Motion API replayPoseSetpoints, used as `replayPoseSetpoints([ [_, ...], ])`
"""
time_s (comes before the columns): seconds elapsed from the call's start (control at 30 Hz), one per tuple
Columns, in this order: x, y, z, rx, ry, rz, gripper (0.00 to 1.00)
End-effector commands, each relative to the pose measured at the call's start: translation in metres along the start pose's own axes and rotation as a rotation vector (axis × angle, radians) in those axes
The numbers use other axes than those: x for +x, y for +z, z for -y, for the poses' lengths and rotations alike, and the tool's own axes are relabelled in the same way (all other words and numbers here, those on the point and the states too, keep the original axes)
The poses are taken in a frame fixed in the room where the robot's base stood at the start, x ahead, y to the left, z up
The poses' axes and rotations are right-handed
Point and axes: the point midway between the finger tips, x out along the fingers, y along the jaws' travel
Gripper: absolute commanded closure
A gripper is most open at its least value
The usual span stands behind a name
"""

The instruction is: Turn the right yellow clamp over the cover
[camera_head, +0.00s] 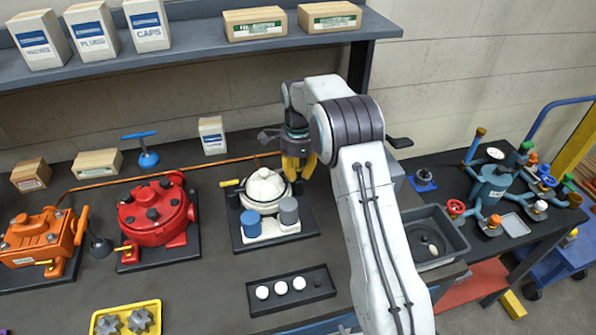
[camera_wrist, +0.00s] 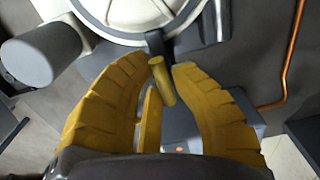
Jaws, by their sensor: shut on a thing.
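The white motor (camera_head: 268,190) with a round cover stands on a dark base plate at mid-table, with a blue and a grey cylinder at its front. The left yellow clamp (camera_head: 229,183) sticks out from its left side. The right yellow clamp (camera_wrist: 162,82) shows in the wrist view as a short yellow bar at the rim of the white cover (camera_wrist: 135,15). My gripper (camera_head: 298,172) is at the right side of the motor, pointing down. In the wrist view its yellow fingers (camera_wrist: 163,72) are closed around the right clamp. In the head view the fingers hide that clamp.
A red motor (camera_head: 155,210) and an orange motor (camera_head: 38,238) stand to the left. A black tray (camera_head: 290,306) with white round pieces lies in front. A grey bin (camera_head: 440,232) is at the right. A copper pipe (camera_head: 140,178) runs behind the motors.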

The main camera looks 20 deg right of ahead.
Motion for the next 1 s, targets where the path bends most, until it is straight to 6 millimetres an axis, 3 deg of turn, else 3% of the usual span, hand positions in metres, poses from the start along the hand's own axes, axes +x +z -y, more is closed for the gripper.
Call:
replayPoseSetpoints([
  [0.23,0.005,-0.001,-0.005,0.003,0.021,0.000,1.00],
  [0.27,0.005,-0.001,-0.005,0.003,0.021,0.000,0.77],
  [0.6,0.002,0.000,-0.003,0.001,0.011,0.000,0.47],
  [1.0,-0.008,0.000,0.000,0.000,0.003,0.000,0.47],
])
